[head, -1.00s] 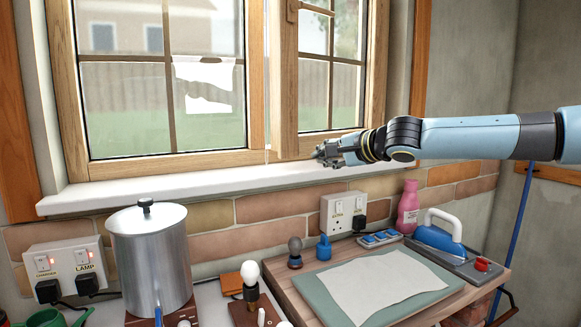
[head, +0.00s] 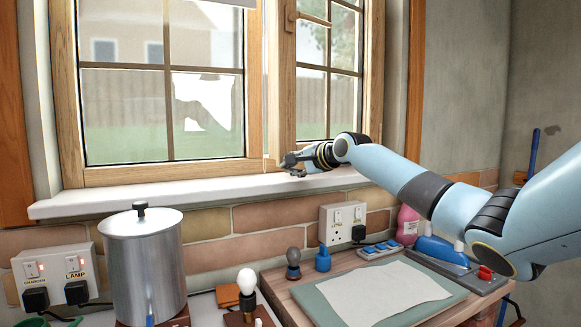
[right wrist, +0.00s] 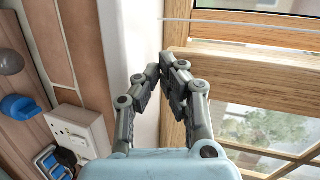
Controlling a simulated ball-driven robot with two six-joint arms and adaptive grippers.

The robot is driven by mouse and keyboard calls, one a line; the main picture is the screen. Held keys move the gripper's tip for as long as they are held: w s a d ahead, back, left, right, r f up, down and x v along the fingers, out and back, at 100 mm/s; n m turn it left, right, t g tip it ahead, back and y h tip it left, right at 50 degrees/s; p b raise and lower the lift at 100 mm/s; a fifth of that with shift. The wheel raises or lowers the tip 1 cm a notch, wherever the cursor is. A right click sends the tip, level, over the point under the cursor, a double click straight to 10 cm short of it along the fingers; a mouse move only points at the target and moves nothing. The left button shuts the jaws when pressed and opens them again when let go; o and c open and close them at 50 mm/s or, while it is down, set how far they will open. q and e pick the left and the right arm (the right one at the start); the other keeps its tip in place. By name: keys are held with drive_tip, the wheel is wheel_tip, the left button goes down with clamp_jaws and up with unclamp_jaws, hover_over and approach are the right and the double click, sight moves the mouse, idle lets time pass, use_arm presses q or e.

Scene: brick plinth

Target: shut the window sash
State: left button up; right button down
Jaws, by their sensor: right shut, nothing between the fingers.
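The window sash (head: 282,90) is the right wooden frame with small panes and a handle (head: 311,18) near its top. Its left stile stands beside and slightly in front of the fixed window's frame (head: 255,90), so it looks ajar; the exact gap is hard to judge. My right gripper (head: 285,164) is shut and empty at the sash's lower left corner, just above the sill. In the right wrist view the shut fingertips (right wrist: 165,62) are close to the sash's wood (right wrist: 245,67); whether they touch it is unclear. My left gripper is out of view.
The white sill (head: 130,195) is clear. Below it stand a steel pot (head: 145,260), a light bulb (head: 247,282), a socket plate (head: 344,222) and a board with a white sheet (head: 375,292). A pink bottle (head: 407,225) stands behind my right arm.

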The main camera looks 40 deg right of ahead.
drive_tip(key=shift+w, duration=0.35)
drive_tip(key=shift+w, duration=0.1)
drive_tip(key=shift+w+d+r, duration=0.15)
drive_tip(key=shift+w+d, duration=0.1)
drive_tip(key=shift+w, duration=0.1)
drive_tip(key=w, duration=0.1)
drive_tip(key=w+m+h+p, duration=0.1)
drive_tip(key=w, duration=0.1)
drive_tip(key=shift+w+d+r+h, duration=0.1)
drive_tip(key=shift+w+d+h, duration=0.05)
drive_tip(key=shift+w+h, duration=0.15)
drive_tip(key=shift+m+g+h, duration=0.4)
drive_tip(key=shift+m+h, duration=0.5)
drive_tip(key=x, duration=0.2)
drive_tip(key=b+x, duration=0.2)
drive_tip(key=x, duration=0.1)
drive_tip(key=shift+w+a+r, duration=0.25)
drive_tip(key=shift+w+r, duration=0.05)
drive_tip(key=shift+w, duration=0.3)
drive_tip(key=shift+w+r+b, duration=0.2)
drive_tip(key=shift+r+b, duration=0.15)
drive_tip(key=shift+w, duration=0.1)
drive_tip(key=shift+w, duration=0.1)
drive_tip(key=shift+a+f, duration=0.1)
